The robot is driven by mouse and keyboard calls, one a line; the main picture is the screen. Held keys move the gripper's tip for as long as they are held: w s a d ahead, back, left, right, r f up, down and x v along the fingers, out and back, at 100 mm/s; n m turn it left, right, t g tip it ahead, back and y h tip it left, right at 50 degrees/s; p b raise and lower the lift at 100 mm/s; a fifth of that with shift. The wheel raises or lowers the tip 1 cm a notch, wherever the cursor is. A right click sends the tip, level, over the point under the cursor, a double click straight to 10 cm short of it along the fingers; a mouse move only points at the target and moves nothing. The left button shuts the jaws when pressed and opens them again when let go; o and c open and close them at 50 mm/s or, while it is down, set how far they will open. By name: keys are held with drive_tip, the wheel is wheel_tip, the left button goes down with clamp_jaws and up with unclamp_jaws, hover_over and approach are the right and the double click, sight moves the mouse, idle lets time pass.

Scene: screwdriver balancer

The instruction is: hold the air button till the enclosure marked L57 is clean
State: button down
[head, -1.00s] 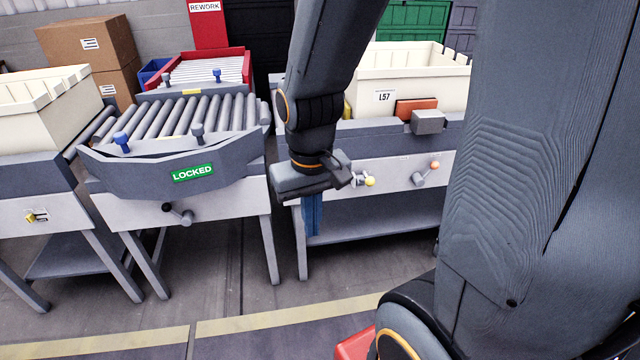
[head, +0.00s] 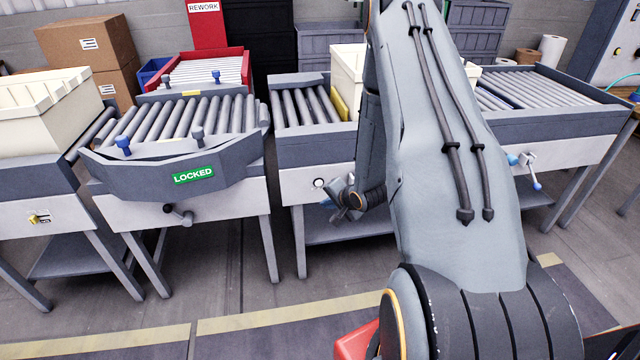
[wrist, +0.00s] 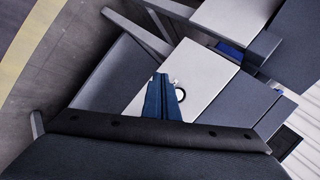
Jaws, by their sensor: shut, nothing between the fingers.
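A cream bin (head: 347,72) stands on the roller table right of centre in the head view. My arm hides most of it, and the L57 label is not visible now. On the pale front panel below is a round white button with a dark rim (head: 319,183). My gripper (head: 328,203) is just below and right of it in the head view. In the wrist view my shut blue fingers (wrist: 163,90) are over the white panel, with a dark ring (wrist: 181,94) right beside the fingertips, partly covered. I cannot tell whether they touch it.
A curved gate with a green LOCKED sign (head: 193,174) stands to the left, with a dark knob (head: 180,213) below. A blue-tipped lever (head: 530,170) is on the right table. Yellow-striped floor (head: 280,319) is clear in front.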

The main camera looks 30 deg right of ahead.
sight(319, 183)
drive_tip(key=shift+d+f+m+t, duration=0.2)
drive_tip(key=shift+f+m+t, duration=0.15)
drive_tip(key=shift+f, duration=0.35)
drive_tip(key=shift+w, duration=0.1)
drive_tip(key=w+d+b, duration=0.2)
drive_tip(key=w+b, duration=0.1)
drive_tip(key=w, duration=0.5)
drive_tip(key=shift+w+d, duration=0.15)
drive_tip(key=shift+d, duration=0.05)
idle(1.8)
drive_tip(key=shift+w+d, duration=0.15)
drive_tip(key=shift+w, duration=0.3)
drive_tip(key=shift+w+d, duration=0.1)
drive_tip(key=shift+w, duration=0.3)
idle(3.6)
